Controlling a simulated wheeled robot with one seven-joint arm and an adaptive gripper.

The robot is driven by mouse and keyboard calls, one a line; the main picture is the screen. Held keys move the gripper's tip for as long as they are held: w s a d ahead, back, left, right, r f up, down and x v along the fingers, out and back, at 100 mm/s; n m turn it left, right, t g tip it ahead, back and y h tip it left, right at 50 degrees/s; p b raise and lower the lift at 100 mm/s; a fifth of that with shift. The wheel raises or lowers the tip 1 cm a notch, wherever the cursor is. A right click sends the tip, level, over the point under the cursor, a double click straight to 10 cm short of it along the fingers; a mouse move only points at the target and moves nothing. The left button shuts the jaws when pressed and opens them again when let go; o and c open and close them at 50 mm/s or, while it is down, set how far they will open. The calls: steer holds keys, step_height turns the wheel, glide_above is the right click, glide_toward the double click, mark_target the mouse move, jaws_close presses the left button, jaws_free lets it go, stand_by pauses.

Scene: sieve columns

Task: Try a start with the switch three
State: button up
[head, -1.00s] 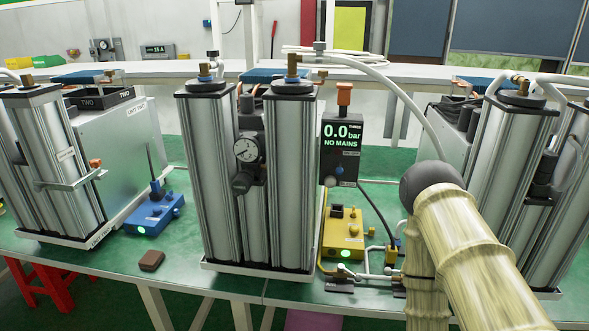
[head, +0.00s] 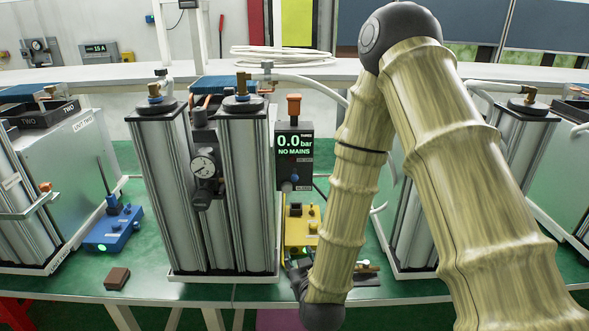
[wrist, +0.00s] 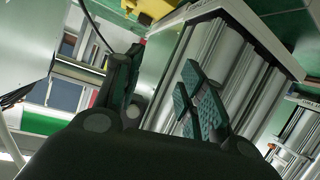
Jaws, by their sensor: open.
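The unit marked THREE (head: 294,157) stands right of the middle column pair in the head view. Its display reads 0.0 bar, NO MAINS. A small blue-grey knob or switch (head: 294,178) sits below the display, and an orange-topped plug (head: 293,103) stands on top. A yellow control box (head: 301,229) is below it, partly hidden by my arm. My gripper (wrist: 160,90) is open in the wrist view, with no object visible between its fingers. A silver column body (wrist: 205,60) lies behind the fingers.
The middle columns (head: 245,190) with a gauge (head: 203,166) stand just left of unit three. A blue box (head: 114,228) with a lit green lamp and a brown block (head: 117,279) lie further left. More columns (head: 523,145) stand right, partly behind my arm.

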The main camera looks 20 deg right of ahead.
mark_target(295, 180)
steer(key=w+r+t+h+p, duration=0.1)
steer(key=w+r+t, duration=0.1)
steer(key=r, duration=0.6)
steer(key=w+r+t+h+p, duration=0.1)
steer(key=w+r+t, duration=0.1)
steer(key=r, duration=0.7)
steer(key=shift+m, duration=0.3)
steer(key=w+d+p, duration=0.1)
steer(key=w, duration=0.2)
steer(key=w+d+p, duration=0.1)
steer(key=w, duration=0.2)
steer(key=w+p, duration=0.2)
steer(key=w, duration=0.2)
steer(key=shift+w+d+f, duration=0.1)
steer(key=shift+d, duration=0.3)
jaws_close()
